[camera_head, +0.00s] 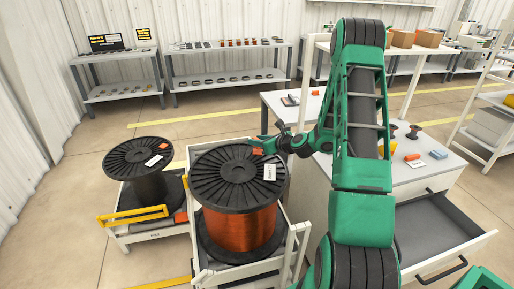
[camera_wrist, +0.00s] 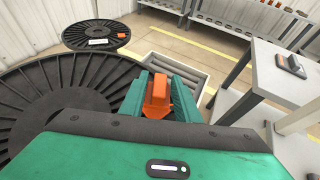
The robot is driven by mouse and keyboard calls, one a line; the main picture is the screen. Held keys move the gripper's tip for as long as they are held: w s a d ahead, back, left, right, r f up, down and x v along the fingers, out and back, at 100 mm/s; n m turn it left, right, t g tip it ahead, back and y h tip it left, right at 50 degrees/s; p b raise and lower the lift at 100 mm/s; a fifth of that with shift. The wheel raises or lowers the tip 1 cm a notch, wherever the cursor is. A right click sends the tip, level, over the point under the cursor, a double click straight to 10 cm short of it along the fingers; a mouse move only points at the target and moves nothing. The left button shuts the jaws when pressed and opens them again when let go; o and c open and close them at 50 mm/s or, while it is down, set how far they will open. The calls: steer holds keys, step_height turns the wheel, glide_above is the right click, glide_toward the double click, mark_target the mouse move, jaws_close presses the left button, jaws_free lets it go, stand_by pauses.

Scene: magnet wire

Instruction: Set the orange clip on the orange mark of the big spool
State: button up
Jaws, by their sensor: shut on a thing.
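The big spool (camera_head: 238,180), wound with copper wire, stands upright on a white cart, its black ribbed top flange facing up. The flange also fills the left of the wrist view (camera_wrist: 75,85). My gripper (camera_head: 262,146) is at the flange's far right edge. It is shut on the orange clip (camera_wrist: 157,95), which sits between the green fingers in the wrist view. In the head view a small orange patch (camera_head: 257,151) shows at the fingertips. Whether the clip touches the flange, I cannot tell. I cannot make out the orange mark apart from the clip.
A smaller black spool (camera_head: 140,160) stands on another cart at left, with a yellow bar (camera_head: 133,214). Shelves line the back wall.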

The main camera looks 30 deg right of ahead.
step_height(320, 180, down, 3)
steer(key=shift+r, duration=0.1)
steer(key=o, duration=1.1)
steer(key=shift+c, duration=0.2)
